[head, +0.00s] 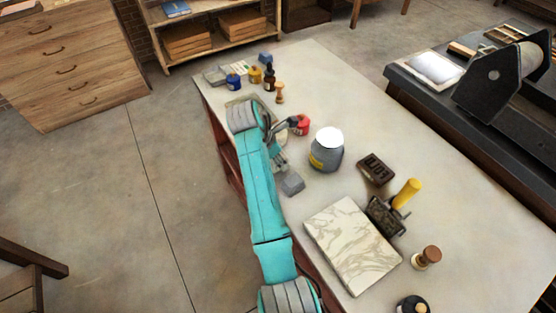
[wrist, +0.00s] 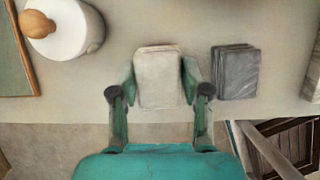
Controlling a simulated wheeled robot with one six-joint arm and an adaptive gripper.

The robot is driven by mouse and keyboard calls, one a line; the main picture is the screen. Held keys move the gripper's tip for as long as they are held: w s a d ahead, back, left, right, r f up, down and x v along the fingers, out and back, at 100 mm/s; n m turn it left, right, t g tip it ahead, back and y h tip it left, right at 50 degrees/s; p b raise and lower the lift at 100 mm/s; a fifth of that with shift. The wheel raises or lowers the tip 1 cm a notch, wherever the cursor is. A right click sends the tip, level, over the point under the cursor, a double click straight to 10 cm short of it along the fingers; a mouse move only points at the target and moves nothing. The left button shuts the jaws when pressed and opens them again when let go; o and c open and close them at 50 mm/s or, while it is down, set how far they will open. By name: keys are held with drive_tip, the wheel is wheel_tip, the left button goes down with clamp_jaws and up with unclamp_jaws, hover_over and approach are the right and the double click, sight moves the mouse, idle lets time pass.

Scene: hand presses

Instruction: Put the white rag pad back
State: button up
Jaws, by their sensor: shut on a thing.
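The white rag pad (wrist: 158,78) is a pale, flat, layered block. In the wrist view it stands between the two fingers of my gripper (wrist: 158,92), which is shut on it from both sides. In the head view my gripper (head: 281,146) is over the near left edge of the worktop, and the pad is largely hidden or too small to make out. A grey pad (wrist: 235,72) lies just right of the white one in the wrist view, apart from it; it also shows in the head view (head: 292,182). I cannot tell whether the white pad touches the worktop.
A white round thing with a brown knob (wrist: 66,28) is left of my gripper in the wrist view. On the worktop (head: 330,87), a grey jar (head: 326,153), a red pot (head: 301,125) and a marbled slab (head: 352,244) stand near the arm. Small bottles cluster farther back.

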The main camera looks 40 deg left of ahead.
drive_tip(key=shift+f, duration=0.55)
drive_tip(key=shift+f, duration=0.1)
drive_tip(key=o, duration=1.1)
